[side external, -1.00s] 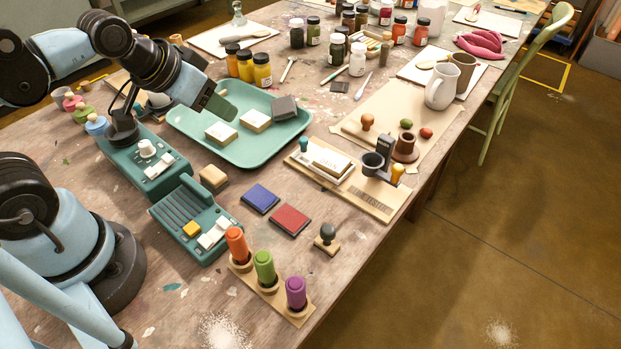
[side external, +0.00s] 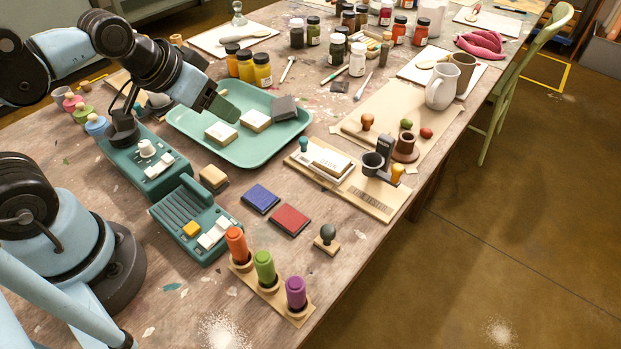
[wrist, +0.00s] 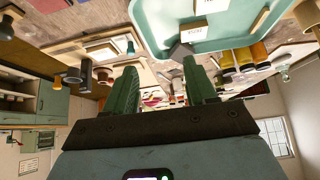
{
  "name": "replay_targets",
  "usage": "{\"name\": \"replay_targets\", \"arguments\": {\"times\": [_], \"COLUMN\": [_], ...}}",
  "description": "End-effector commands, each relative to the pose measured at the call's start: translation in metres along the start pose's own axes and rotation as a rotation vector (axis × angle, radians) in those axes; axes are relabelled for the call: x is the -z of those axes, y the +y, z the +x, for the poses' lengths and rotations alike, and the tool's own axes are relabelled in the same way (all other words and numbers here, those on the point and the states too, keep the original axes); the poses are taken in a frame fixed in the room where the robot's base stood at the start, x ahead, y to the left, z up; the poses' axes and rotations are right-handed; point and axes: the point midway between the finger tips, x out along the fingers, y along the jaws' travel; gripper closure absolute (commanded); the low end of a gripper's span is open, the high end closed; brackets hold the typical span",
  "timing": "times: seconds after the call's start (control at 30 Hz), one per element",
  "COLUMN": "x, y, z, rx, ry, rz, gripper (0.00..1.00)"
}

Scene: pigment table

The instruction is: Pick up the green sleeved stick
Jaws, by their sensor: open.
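The green sleeved stick (side external: 264,269) stands upright in the middle of a wooden holder (side external: 243,268) near the table's front edge. An orange stick (side external: 237,245) stands on one side of it and a purple stick (side external: 296,292) on the other. My gripper (side external: 224,108) is above the teal tray, far from the sticks. In the wrist view its two green fingers (wrist: 158,84) are apart with nothing between them. The green stick does not show in the wrist view.
The teal tray (side external: 180,113) holds white-topped blocks and a grey block. Teal machines (side external: 197,222), a blue pad (side external: 260,198), a red pad (side external: 289,219) and a dark-knobbed stamp (side external: 327,238) lie between my gripper and the sticks. Jars and a white pitcher (side external: 440,87) stand farther back.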

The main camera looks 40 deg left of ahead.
Motion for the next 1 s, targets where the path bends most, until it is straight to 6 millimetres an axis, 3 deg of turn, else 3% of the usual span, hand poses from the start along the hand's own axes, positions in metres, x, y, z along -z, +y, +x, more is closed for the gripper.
{"name": "replay_targets", "arguments": {"times": [0.13, 0.27, 0.4, 0.6, 0.8, 1.0], "x": [0.000, -0.006, -0.021, -0.051, -0.074, -0.083], "y": [0.027, 0.072, 0.120, 0.174, 0.200, 0.207], "z": [-0.004, -0.015, -0.035, -0.071, -0.099, -0.103], "rx": [-0.052, -0.130, -0.203, -0.269, -0.291, -0.293], "ry": [-0.044, -0.125, -0.224, -0.350, -0.424, -0.445], "rz": [0.067, 0.187, 0.336, 0.549, 0.692, 0.731], "gripper": [0.44, 0.44, 0.44, 0.44, 0.44, 0.44]}}
